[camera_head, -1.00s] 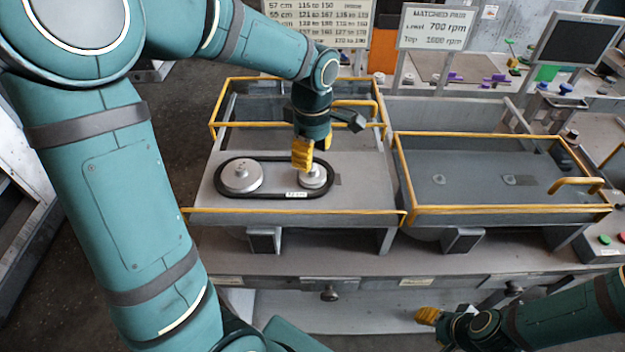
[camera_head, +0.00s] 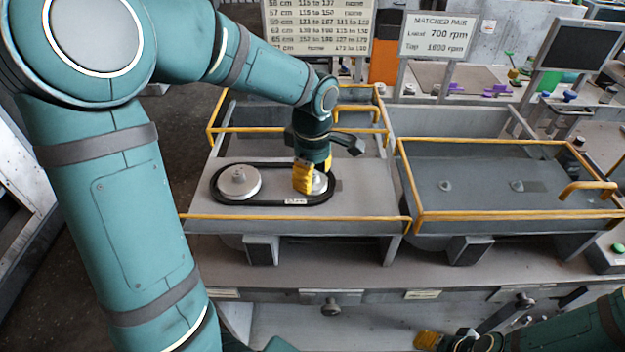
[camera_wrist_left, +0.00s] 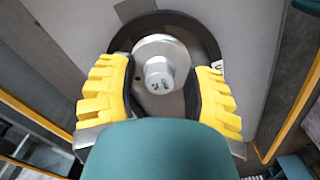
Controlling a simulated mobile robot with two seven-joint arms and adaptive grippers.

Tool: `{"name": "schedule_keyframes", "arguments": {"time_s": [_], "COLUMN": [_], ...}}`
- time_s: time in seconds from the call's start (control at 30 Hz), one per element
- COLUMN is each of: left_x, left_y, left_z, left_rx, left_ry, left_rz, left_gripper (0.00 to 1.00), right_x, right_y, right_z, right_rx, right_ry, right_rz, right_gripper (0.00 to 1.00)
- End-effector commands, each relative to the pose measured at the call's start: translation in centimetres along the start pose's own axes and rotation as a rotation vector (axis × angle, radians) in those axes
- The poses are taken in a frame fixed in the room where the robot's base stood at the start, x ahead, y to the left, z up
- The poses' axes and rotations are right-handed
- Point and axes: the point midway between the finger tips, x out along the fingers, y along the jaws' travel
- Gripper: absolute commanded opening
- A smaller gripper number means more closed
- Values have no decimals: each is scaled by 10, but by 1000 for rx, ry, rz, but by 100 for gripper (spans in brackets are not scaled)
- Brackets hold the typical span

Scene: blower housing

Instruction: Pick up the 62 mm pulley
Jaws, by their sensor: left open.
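A small silver pulley (camera_head: 321,183) sits at the right end of a black belt loop (camera_head: 255,201) on the left housing. In the left wrist view the pulley (camera_wrist_left: 175,51) has a raised hub with a small marking that I cannot read surely. My left gripper (camera_head: 311,186) is over this pulley, pointing down. In the wrist view the yellow fingers of my left gripper (camera_wrist_left: 163,75) stand apart on both sides of the hub. A larger silver pulley (camera_head: 239,182) sits at the belt's left end. My right gripper (camera_head: 428,340) is low at the bottom edge, its jaws unclear.
Yellow rails (camera_head: 300,218) edge the left housing. The right housing (camera_head: 480,190) holds two small bare hubs and has yellow rails with a handle. Sign boards (camera_head: 437,35) and a dark monitor (camera_head: 578,45) stand behind.

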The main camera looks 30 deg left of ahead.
Motion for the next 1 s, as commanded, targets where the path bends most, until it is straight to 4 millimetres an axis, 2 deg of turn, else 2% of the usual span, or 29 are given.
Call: {"name": "schedule_keyframes", "arguments": {"time_s": [0.1,0.13,0.27,0.57,1.0], "left_x": [0,0,0,-2,-22], "left_y": [0,0,0,0,0], "left_z": [0,0,0,0,0], "left_rx": [0,0,0,0,0], "left_ry": [0,0,0,0,0], "left_rz": [1,1,0,0,1], "left_gripper": [50,46,0,0,0], "right_x": [0,0,0,-2,-16], "right_y": [0,0,0,-1,-6], "right_z": [0,0,0,0,-2], "right_rx": [0,0,0,0,0], "right_ry": [0,0,0,0,0], "right_rz": [0,0,0,0,0], "right_gripper": [47,47,47,47,47]}}
